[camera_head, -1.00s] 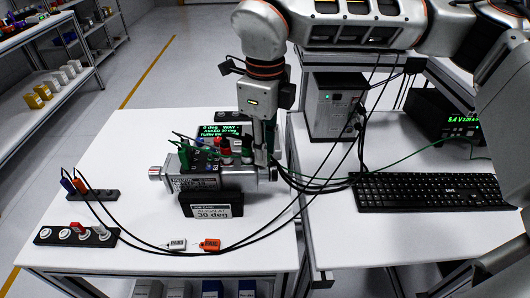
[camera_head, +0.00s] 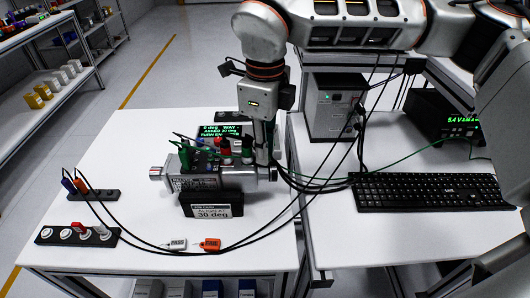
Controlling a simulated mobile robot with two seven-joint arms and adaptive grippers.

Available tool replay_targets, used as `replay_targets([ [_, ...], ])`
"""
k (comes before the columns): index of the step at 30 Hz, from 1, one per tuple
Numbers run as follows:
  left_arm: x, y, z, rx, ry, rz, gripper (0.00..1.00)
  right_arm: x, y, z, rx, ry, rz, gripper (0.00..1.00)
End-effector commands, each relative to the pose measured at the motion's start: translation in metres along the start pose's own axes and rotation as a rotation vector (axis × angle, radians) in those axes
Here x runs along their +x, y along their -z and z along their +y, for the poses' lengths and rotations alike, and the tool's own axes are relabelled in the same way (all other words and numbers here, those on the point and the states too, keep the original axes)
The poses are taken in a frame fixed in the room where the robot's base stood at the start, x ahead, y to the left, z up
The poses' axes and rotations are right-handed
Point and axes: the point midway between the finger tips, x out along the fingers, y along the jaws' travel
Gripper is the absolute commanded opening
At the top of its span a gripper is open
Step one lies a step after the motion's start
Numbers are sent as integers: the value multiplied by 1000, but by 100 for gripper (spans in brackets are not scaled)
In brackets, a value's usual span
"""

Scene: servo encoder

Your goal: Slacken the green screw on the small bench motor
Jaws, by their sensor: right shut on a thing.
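The small bench motor (camera_head: 197,182) is a grey cylinder lying on the white table, with leads and coloured parts along its top. My right gripper (camera_head: 263,160) points straight down at the motor's right end. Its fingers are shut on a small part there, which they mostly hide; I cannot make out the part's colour. Green pieces show beside the fingers, but I cannot tell which is the green screw. A dark card (camera_head: 211,205) reading 30 deg stands in front of the motor. A display with green text (camera_head: 220,131) stands behind it. My left gripper is not in view.
Black cables run from the motor across the table (camera_head: 130,150). A socket strip (camera_head: 76,235) is at left. A keyboard (camera_head: 430,192) and grey box (camera_head: 334,106) are on the right bench.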

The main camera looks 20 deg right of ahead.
Motion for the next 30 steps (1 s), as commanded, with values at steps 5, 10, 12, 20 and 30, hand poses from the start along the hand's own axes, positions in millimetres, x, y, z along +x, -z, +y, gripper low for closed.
replay_targets([
  [5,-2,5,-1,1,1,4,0,-1,0,0,-35,0,-1,0],
  [10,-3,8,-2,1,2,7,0,-1,0,0,-69,0,-1,0],
  [12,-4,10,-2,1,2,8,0,-1,0,0,-82,0,0,0],
  [20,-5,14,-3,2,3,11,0,-1,0,0,-134,0,0,0],
  [30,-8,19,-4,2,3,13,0,-1,0,0,-203,0,0,0],
])
